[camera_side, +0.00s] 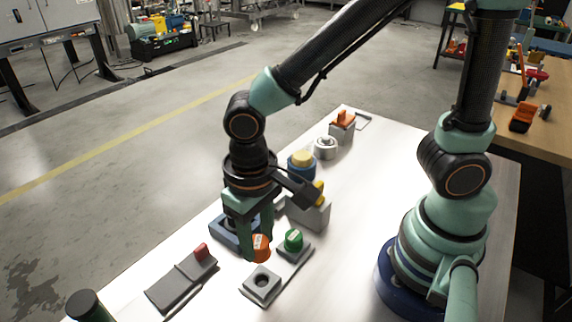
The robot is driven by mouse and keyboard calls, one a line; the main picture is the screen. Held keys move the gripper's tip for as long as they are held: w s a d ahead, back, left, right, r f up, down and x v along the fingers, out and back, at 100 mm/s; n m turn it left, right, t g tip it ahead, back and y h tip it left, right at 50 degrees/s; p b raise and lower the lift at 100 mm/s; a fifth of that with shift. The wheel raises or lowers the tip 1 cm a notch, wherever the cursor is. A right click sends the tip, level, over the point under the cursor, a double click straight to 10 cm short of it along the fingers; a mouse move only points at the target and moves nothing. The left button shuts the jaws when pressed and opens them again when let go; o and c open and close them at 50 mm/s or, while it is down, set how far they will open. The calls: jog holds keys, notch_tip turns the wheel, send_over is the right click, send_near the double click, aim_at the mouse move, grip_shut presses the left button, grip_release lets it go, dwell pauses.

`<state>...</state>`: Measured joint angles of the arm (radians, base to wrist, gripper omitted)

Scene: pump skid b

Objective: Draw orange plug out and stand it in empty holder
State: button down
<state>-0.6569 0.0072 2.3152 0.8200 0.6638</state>
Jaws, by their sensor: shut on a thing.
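The orange plug (261,247) is between the fingers of my gripper (254,246), which is shut on it and points down. The plug is just behind the empty holder (251,292), a grey square block with a dark round hole in its top. The plug's lower end looks clear of that hole. I cannot tell its exact height. A green plug (293,239) stands upright in the other grey holder, right of my gripper. A blue block (219,233) is partly hidden behind my gripper fingers.
A flat dark grey piece with a red part (201,252) lies at left. A dark green cylinder (86,305) stands at the front left corner. A grey block with a yellow part (319,194), a blue-and-yellow knob (301,163) and a silver round part (325,148) stand behind.

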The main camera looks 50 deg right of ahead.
aim_at(258, 241)
jog(key=shift+f, duration=2.85)
jog(key=shift+f, duration=1.25)
jog(key=shift+c, duration=1.8)
grip_release()
notch_tip(258, 241, up, 12)
jog(key=shift+r, duration=0.1)
